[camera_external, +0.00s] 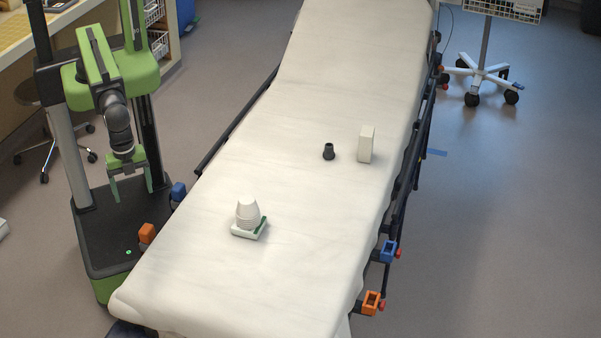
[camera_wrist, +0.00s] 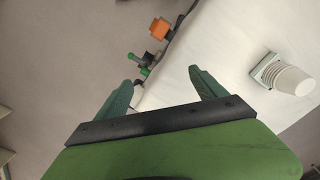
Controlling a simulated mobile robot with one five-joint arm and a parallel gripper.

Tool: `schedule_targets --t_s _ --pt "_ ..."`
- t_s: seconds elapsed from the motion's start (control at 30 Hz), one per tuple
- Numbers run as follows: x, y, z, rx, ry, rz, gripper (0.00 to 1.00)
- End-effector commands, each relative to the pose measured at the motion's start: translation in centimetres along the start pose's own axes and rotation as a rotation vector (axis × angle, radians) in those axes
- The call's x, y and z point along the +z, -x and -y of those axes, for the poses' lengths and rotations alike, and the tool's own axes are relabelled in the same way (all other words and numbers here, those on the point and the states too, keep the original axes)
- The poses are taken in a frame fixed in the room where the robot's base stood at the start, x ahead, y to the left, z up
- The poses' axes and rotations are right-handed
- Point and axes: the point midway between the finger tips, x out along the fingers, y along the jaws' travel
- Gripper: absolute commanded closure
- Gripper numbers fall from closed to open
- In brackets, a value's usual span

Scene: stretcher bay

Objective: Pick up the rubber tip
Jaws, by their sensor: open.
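The rubber tip (camera_external: 328,151) is a small black piece, wider at its base, standing on the white stretcher (camera_external: 290,200) right of its middle. It does not show in the wrist view. My gripper (camera_external: 131,193) hangs fingers down beside the stretcher's left side, over my own base, well away from the rubber tip. Its two green fingers are apart with nothing between them. In the wrist view my gripper (camera_wrist: 160,88) is open above the floor and the stretcher's edge.
A white box (camera_external: 366,144) stands just right of the rubber tip. A stack of white cups (camera_external: 247,213) sits on a small white and green block nearer the front; the cups also show in the wrist view (camera_wrist: 292,78). A dark side rail (camera_external: 236,120) runs along the stretcher's left edge.

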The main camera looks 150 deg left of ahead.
Motion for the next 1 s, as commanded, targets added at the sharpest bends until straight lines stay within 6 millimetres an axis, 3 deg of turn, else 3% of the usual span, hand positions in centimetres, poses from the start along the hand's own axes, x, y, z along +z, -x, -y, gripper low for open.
schedule_targets --t_s 0.03,0.13,0.43,0.57,0.67,0.73,0.87,0.97,1.0 --pt "0.0 0.0 0.0 0.0 0.0 0.0 0.25" --pt "0.0 0.0 0.0 0.0 0.0 0.0 0.38" --pt "0.0 0.0 0.0 0.0 -0.012 0.0 0.38" --pt "0.0 0.0 0.0 0.0 -0.133 0.0 0.38" --pt "-2.1 0.0 0.0 0.0 -0.315 0.0 0.38" --pt "-4.6 0.0 0.1 0.0 -0.455 0.0 0.38" --pt "-9.0 0.3 4.2 0.0 -0.609 0.0 0.38" --pt "-12.0 0.7 10.4 0.0 -0.671 0.0 0.38" --pt "-13.1 0.9 13.6 0.0 -0.685 0.0 0.38"
